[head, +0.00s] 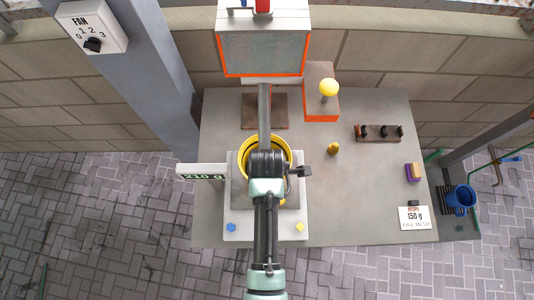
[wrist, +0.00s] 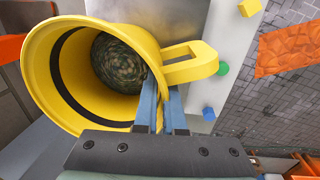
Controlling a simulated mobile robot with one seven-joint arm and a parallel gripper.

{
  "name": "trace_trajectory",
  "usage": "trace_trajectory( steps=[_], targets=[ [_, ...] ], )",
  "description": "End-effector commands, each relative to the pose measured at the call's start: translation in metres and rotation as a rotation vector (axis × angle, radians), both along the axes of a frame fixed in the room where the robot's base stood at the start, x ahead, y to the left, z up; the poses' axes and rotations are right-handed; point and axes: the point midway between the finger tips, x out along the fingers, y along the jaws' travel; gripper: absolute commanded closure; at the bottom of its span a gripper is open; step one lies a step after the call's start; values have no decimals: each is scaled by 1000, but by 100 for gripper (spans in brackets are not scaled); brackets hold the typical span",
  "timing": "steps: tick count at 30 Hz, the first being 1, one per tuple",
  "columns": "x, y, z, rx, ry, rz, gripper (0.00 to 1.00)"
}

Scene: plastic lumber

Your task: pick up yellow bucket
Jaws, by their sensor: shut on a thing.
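The yellow bucket (head: 242,158) stands at the scale in the middle of the table in the head view, partly hidden under my arm. In the wrist view the bucket (wrist: 38,70) shows its open mouth, a dark band inside and dark, grainy contents. Its loop handle (wrist: 190,62) sticks out to the right. My gripper (wrist: 163,100) is shut on the bucket's rim wall, one finger on either side, close to the handle. The fingertips are hidden in the head view. I cannot tell whether the bucket touches the scale (head: 262,230).
The scale's display (head: 201,171) reads 210 g. Behind stands an orange-framed machine (head: 264,52), with a yellow knob (head: 329,88) on a block to its right.

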Motion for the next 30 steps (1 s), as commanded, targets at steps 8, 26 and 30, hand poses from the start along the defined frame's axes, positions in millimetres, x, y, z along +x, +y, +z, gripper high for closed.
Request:
trace_trajectory(
  steps=[8, 26, 30],
  targets=[
    [-1, 0, -1, 0, 3, 0, 100],
    [0, 0, 2, 0, 0, 0, 100],
    [1, 0, 9, 0, -2, 0, 100]
  ],
)
